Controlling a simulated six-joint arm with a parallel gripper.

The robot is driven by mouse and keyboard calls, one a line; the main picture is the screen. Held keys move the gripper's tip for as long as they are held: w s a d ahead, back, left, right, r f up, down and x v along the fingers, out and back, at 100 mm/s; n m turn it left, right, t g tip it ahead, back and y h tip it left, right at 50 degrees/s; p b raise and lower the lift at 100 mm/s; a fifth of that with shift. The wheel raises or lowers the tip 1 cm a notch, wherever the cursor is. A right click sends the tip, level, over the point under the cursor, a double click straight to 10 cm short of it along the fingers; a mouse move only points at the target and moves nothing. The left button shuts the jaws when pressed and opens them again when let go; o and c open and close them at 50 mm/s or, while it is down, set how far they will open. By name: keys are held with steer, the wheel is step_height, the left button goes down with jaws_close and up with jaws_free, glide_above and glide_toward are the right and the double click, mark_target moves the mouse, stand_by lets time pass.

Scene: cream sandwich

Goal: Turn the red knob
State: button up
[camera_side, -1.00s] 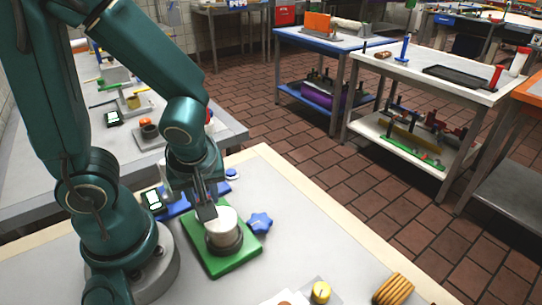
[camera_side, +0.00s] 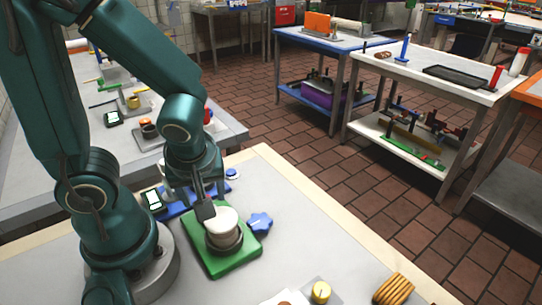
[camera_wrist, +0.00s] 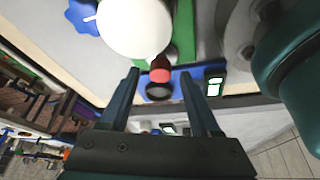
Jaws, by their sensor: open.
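The red knob (camera_wrist: 160,75) shows in the wrist view, beside the white round piece and in front of a blue base (camera_wrist: 178,80). A dark round part is below it in that picture. My gripper (camera_wrist: 161,74) is open, with one finger on each side of the knob and visible gaps between. Contact does not show. In the side view my gripper (camera_side: 208,205) is low at the left of the white round piece (camera_side: 221,223), which sits in a dark ring on a green board (camera_side: 218,266). The red knob is not distinguishable there.
A blue star knob (camera_side: 260,223) sits beside the green board. A small display device (camera_side: 153,201) stands near my base. The right part of the tabletop (camera_side: 335,230) is clear.

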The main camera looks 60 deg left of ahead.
steer(key=v, duration=0.7)
steer(key=shift+r, duration=0.25)
steer(key=shift+d, duration=0.1)
